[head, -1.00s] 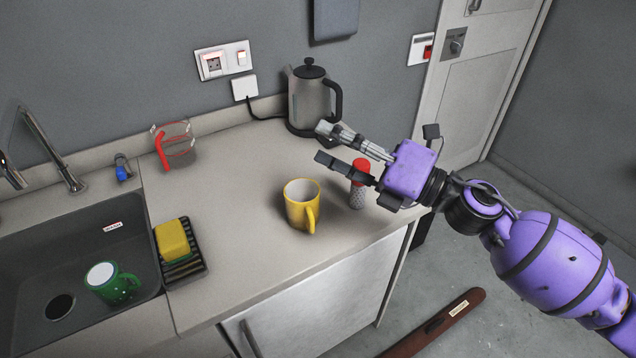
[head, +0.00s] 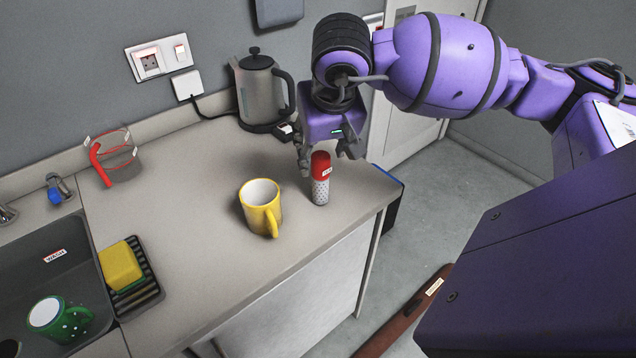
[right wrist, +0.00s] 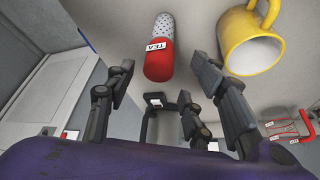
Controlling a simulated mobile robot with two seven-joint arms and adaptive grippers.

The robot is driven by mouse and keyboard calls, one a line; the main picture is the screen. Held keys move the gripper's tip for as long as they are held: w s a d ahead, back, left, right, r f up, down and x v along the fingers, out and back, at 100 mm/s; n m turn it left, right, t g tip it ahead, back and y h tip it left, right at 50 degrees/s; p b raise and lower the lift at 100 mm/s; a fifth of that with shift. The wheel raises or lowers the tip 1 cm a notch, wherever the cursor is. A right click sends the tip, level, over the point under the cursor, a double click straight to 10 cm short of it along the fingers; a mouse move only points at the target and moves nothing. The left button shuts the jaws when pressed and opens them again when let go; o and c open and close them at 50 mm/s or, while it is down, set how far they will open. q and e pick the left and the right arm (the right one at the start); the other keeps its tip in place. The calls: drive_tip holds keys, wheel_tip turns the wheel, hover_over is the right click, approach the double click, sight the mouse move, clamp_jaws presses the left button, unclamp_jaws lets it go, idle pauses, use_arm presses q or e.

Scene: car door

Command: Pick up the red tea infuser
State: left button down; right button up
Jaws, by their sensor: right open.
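The red tea infuser (head: 320,178) stands upright on the counter near its right end. It has a red top with a white label and a speckled, perforated lower part. In the right wrist view the infuser (right wrist: 160,50) shows between the fingers, with "TEA" on its label. My right gripper (head: 326,160) points down just behind the infuser, open and empty. In the right wrist view its fingers (right wrist: 165,78) are spread to either side of the infuser, and nothing is held. My left gripper is not in view.
A yellow mug (head: 260,206) stands close to the left of the infuser. A kettle (head: 262,95) is behind, near the wall. A glass jug (head: 115,158), a sponge on a rack (head: 122,265) and a sink with a green mug (head: 58,318) are left. The counter edge is close in front.

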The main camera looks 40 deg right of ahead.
sight(323, 158)
drive_tip(key=x, duration=0.5)
drive_tip(key=shift+s+d+f+p, duration=0.1)
drive_tip(key=shift+s+f+p, duration=0.1)
drive_tip(key=shift+f+p, duration=0.15)
drive_tip(key=shift+c, duration=0.4)
drive_tip(key=shift+r, duration=0.1)
clamp_jaws()
